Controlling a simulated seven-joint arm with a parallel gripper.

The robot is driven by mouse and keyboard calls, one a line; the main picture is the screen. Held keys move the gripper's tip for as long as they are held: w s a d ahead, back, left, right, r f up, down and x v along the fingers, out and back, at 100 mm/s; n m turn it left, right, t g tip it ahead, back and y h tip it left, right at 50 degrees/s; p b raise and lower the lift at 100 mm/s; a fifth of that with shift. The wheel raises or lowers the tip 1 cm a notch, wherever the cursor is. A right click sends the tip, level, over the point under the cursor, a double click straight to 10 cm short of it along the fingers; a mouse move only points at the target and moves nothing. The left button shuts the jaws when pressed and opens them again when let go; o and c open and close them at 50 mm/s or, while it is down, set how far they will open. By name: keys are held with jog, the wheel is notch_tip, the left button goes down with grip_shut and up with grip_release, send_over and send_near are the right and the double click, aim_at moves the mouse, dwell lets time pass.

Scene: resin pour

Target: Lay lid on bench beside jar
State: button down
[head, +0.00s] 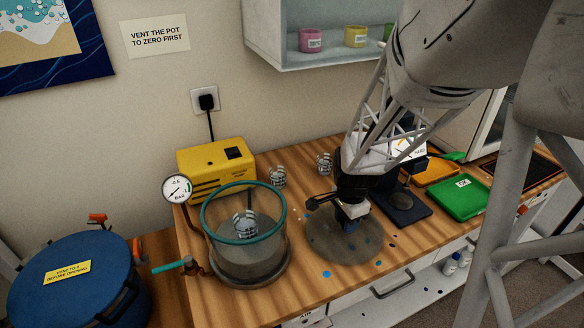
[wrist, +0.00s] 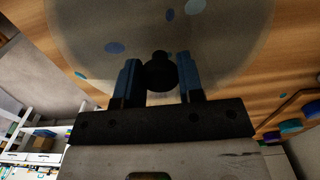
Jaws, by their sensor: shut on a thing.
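The lid (head: 325,242) is a clear, greyish round disc with a dark knob (wrist: 160,73). It lies flat over the wooden bench, to the right of the jar. I cannot tell whether it touches the bench or is just above it. My gripper (head: 350,222) is above the lid. In the wrist view its two blue fingers (wrist: 160,80) are closed on the knob from both sides. The jar (head: 250,266) is a clear round pot with a teal rim (head: 206,222). It stands open, with a small cup (head: 245,225) inside.
A yellow vacuum pump (head: 215,160) and a gauge (head: 177,188) stand behind the jar. Two cups (head: 277,177) stand at the back. A dark scale (head: 405,207) and green case (head: 460,196) are right of the lid. A blue pot (head: 70,285) is at left. Paint spots dot the bench.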

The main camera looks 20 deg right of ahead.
jog(key=shift+f, duration=0.15)
jog(key=c, duration=0.7)
grip_release()
jog(key=shift+o, duration=0.2)
jog(key=shift+r, duration=4)
jog(key=s+a+r+n+t, duration=0.1)
jog(key=s+a+r+n, duration=0.4)
jog(key=a+n, duration=0.4)
jog(key=s+a+r+n+t, duration=0.1)
jog(key=s+a+r+n, duration=0.5)
jog(key=a+r+n, duration=0.2)
jog(key=shift+a+n+t, duration=0.3)
jog(key=shift+a+n, duration=0.1)
jog(key=shift+a, duration=0.65)
